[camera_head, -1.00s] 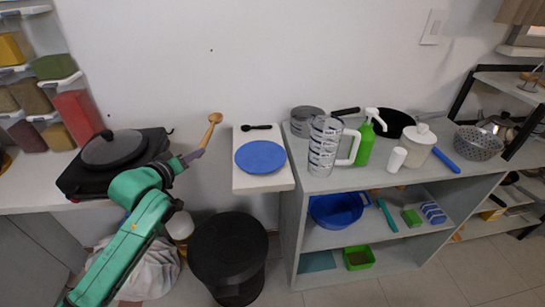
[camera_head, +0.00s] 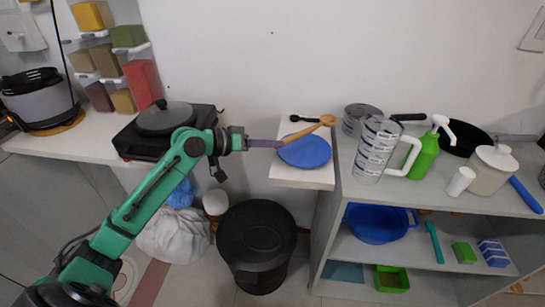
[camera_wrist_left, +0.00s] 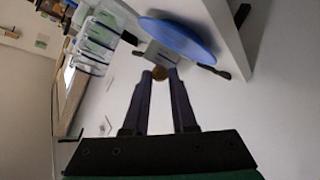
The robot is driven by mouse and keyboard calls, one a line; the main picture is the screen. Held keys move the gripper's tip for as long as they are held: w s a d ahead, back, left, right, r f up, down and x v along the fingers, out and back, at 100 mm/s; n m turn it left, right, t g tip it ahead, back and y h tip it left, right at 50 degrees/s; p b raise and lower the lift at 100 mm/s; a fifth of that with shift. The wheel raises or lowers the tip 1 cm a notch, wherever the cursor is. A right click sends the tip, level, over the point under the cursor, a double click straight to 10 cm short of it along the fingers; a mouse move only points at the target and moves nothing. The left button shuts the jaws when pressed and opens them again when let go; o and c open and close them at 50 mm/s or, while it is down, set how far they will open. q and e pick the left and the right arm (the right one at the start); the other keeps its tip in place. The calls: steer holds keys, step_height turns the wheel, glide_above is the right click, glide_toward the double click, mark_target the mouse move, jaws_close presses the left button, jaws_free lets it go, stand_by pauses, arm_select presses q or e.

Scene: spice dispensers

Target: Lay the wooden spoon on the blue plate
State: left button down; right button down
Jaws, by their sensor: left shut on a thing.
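My left gripper (camera_head: 278,143) is shut on the handle of the wooden spoon (camera_head: 322,123). The spoon points right and slightly up in the head view, its bowl end appearing over the back right of the blue plate (camera_head: 306,156). The plate lies flat on a small white shelf (camera_head: 308,180). The exact gap between spoon and plate cannot be told. In the left wrist view, the fingers (camera_wrist_left: 159,77) close around the brown spoon end (camera_wrist_left: 159,73), and the blue plate (camera_wrist_left: 182,38) shows beyond them. My right gripper is not in view.
A black spoon (camera_head: 303,119) lies behind the plate. A measuring cup (camera_head: 376,150), green bottle (camera_head: 425,155) and grey pot (camera_head: 360,115) stand on the counter at right. A stove with a dark pan (camera_head: 165,120) is at left. A black bin (camera_head: 256,240) stands below.

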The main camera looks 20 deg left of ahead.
arm_select(q)
step_height(320, 180, down, 5)
steer(key=shift+r, duration=0.1)
steer(key=c, duration=0.7)
jaws_free()
steer(key=shift+r, duration=0.2)
steer(key=b+v, duration=0.1)
steer(key=v, duration=1.1)
steer(key=shift+f+b, duration=0.25)
steer(key=shift+b, duration=0.1)
